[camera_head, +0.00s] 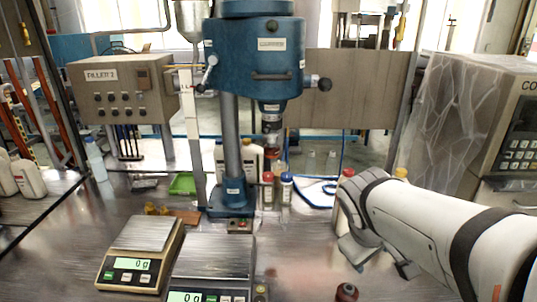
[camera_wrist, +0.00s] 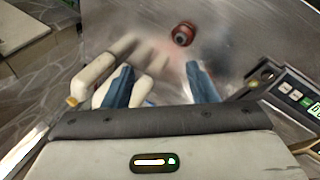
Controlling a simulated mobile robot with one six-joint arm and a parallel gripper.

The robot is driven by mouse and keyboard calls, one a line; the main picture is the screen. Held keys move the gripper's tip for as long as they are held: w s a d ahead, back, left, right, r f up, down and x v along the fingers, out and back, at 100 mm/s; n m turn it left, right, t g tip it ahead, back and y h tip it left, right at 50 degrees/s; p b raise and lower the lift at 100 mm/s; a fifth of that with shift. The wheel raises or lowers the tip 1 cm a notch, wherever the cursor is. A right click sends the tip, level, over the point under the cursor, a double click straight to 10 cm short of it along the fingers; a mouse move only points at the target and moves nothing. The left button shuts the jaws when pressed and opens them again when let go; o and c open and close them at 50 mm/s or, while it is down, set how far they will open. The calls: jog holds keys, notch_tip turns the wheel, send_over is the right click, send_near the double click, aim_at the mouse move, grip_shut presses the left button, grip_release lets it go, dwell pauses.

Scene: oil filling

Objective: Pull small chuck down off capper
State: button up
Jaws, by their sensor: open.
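The blue capper (camera_head: 254,55) stands upright at the middle of the bench in the head view. A dark chuck (camera_head: 271,125) with a reddish lower end hangs under its head. I cannot tell its size. A dark red, round, hollow piece (camera_head: 346,291) sits on the bench at the front; it also shows in the wrist view (camera_wrist: 183,34). My gripper (camera_wrist: 160,85) is open, with nothing seen between its two blue fingers. In the head view my arm reaches in from the right, its end low over the bench, right of the capper and apart from it.
Small bottles with red and blue caps (camera_head: 286,188) stand beside the capper's base. Two scales (camera_head: 140,250) are at the front left. A plastic-covered machine (camera_head: 465,120) stands at the right.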

aim_at(271, 144)
jog(key=w+a+r+n+t+h+b, duration=0.2)
jog(key=w+n+t+h+b, duration=0.25)
jog(key=w+n, duration=1.1)
jog(key=w+a+n+t+y+b, duration=0.1)
jog(key=w+a+n+t, duration=0.2)
jog(key=w+a, duration=0.3)
jog(key=w+a+r+n+t+y+b, duration=0.1)
jog(key=w+a+n+t+y, duration=0.1)
jog(key=w+a+n, duration=0.3)
jog(key=w+a+r+n+t+y+b, duration=0.1)
jog(key=w+a+n+t, duration=0.3)
jog(key=w+a, duration=0.4)
jog(key=shift+w+a+n+y, duration=0.3)
jog(key=shift+w+n+y, duration=0.05)
jog(key=shift+w+n, duration=0.1)
jog(key=shift+w+d+p, duration=0.1)
jog(key=shift+w+d, duration=0.15)
jog(key=shift+w, duration=0.9)
jog(key=shift+w+d+p, duration=0.15)
jog(key=shift+w+d, duration=0.1)
jog(key=shift+w, duration=0.95)
jog(key=shift+w+d+p, duration=0.1)
jog(key=shift+w+d, duration=0.15)
jog(key=shift+w, duration=0.9)
jog(key=shift+c, duration=0.3)
jog(key=c, duration=1)
jog(key=o, duration=1.2)
